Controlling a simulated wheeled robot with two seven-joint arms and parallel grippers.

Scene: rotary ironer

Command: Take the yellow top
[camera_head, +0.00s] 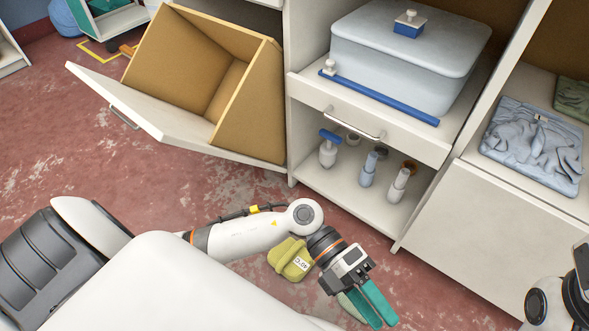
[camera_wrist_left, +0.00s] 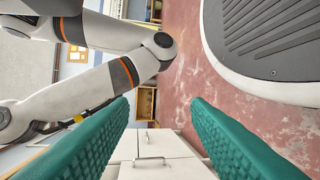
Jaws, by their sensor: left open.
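A small yellow-green item (camera_head: 290,258) with a white printed label shows low in the head view, partly behind my left forearm and wrist. It looks like folded cloth; I cannot tell for sure that it is the yellow top. My left gripper (camera_head: 380,318) is right of and below it in the picture, with green fingers apart and nothing between them. The left wrist view also shows the open fingers (camera_wrist_left: 160,125), with white drawers beyond and no yellow cloth. A pale green shape (camera_head: 350,306) is partly hidden behind the gripper. Only part of my right arm shows at the right edge.
A tilted-out bin (camera_head: 115,108) stands open at upper left. A shelf unit holds a lidded grey-blue box (camera_head: 400,65), with several bottles (camera_head: 367,168) below. Folded blue-grey clothing (camera_head: 535,145) lies on the right shelf. Red floor (camera_head: 60,150) is clear at left.

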